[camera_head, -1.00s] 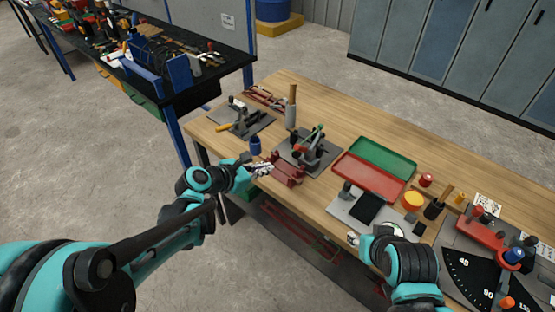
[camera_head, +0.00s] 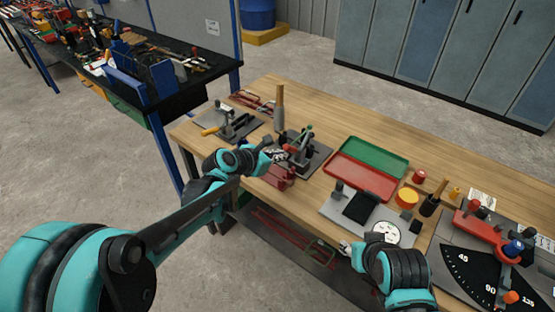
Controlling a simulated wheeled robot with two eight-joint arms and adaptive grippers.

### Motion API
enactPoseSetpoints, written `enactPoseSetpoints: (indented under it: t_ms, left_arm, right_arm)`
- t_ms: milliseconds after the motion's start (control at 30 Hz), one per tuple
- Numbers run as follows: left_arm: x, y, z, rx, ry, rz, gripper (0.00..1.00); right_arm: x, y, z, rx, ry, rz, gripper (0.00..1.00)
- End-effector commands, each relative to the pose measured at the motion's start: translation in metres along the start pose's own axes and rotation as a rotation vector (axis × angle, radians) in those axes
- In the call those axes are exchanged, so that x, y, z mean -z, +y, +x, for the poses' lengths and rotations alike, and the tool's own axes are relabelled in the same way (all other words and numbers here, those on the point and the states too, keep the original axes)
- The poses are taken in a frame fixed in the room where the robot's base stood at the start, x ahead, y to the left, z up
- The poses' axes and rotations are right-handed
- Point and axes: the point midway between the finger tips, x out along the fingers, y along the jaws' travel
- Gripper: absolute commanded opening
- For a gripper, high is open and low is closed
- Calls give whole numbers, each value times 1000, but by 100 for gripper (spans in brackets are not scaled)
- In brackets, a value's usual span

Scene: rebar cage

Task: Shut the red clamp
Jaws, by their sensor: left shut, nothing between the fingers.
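A dark clamp fixture (camera_head: 303,157) stands on a grey plate near the table's left part. It has a red grip (camera_head: 289,148) pointing left and a green-tipped handle (camera_head: 305,133) slanting up. Whether the clamp is open or shut is too small to tell. My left gripper (camera_head: 279,155) is shut and empty, just left of the red grip and slightly below it; contact cannot be made out. My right gripper (camera_head: 343,247) is at the table's front edge, far from the clamp, and its fingers are too small to read.
A red block (camera_head: 281,177) sits just in front of my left gripper. A wooden-handled tool (camera_head: 280,108) stands upright behind the clamp. Red (camera_head: 360,181) and green (camera_head: 374,154) trays lie to the right.

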Motion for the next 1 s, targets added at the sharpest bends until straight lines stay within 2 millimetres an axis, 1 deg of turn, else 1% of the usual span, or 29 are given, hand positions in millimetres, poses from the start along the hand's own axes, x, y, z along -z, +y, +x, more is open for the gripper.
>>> enactPoseSetpoints:
  t_ms: [233, 400, 733, 867, 1000]
  left_arm:
    - [-1, 0, 0, 1, 4, 0, 0]
    - [-7, 1, -1, 8, 36, -1, 0]
    - [-11, 2, -1, 17, 86, -3, 0]
    - [-18, 3, -1, 24, 123, -5, 0]
    - [-28, 5, 0, 39, 195, -7, 0]
  right_arm:
    - [1, 0, -1, 0, 0, 0, 40]
    - [6, 0, -9, 0, 0, 0, 40]
    - [12, 0, -17, 0, 0, 0, 40]
    - [18, 0, -25, 0, 0, 0, 40]
    - [28, 0, -39, 0, 0, 0, 40]
